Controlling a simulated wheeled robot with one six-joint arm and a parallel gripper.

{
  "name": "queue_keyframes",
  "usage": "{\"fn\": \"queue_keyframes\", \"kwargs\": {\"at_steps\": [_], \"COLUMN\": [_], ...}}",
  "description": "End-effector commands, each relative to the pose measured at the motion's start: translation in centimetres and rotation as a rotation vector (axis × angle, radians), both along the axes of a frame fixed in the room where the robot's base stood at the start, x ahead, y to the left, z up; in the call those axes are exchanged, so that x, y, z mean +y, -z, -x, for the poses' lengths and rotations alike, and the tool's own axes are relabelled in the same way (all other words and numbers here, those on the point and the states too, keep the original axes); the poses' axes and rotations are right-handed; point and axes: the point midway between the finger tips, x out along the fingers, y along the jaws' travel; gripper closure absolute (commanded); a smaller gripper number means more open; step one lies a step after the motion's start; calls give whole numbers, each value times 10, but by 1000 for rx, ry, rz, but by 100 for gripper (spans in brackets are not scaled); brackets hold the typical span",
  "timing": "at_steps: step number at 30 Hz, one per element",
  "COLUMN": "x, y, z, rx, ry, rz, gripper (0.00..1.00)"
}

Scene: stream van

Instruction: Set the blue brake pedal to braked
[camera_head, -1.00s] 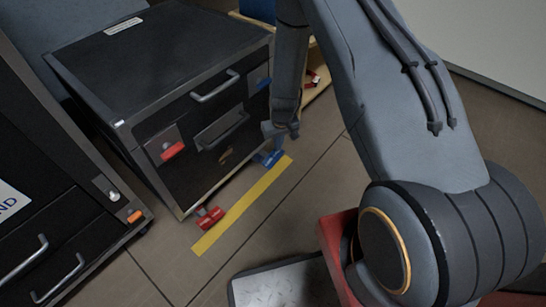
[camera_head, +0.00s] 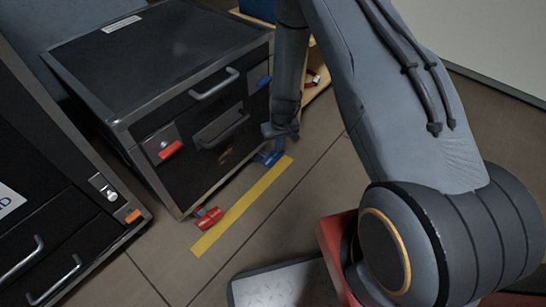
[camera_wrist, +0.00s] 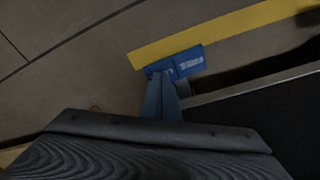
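The blue brake pedal (camera_head: 269,157) sits low at the right front corner of the black drawer cabinet (camera_head: 240,150), near the floor. In the wrist view the blue pedal (camera_wrist: 190,61) lies just beyond my fingertips, beside a yellow floor strip. My gripper (camera_head: 270,133) is just above the pedal in the head view. In the wrist view my fingers (camera_wrist: 161,80) are together with nothing between them, and their tips overlap the pedal's near edge. I cannot tell whether they touch it. The pedal's mount is partly hidden by my fingers.
A red pedal (camera_head: 208,217) sits at the cabinet's left front corner. The yellow strip (camera_head: 240,207) runs along the floor in front of both pedals. A second dark cabinet (camera_head: 60,215) stands at the left.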

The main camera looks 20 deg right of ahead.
Motion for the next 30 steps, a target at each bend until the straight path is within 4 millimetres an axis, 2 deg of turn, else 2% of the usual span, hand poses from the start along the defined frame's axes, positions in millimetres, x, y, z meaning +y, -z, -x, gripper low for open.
{"fn": "queue_keyframes", "kwargs": {"at_steps": [14, 30], "x": [0, 0], "y": [5, -29], "z": [1, 1], "rx": [2, 0], "ry": [-1, -1], "rz": [0, 0], "gripper": [100, 100]}}
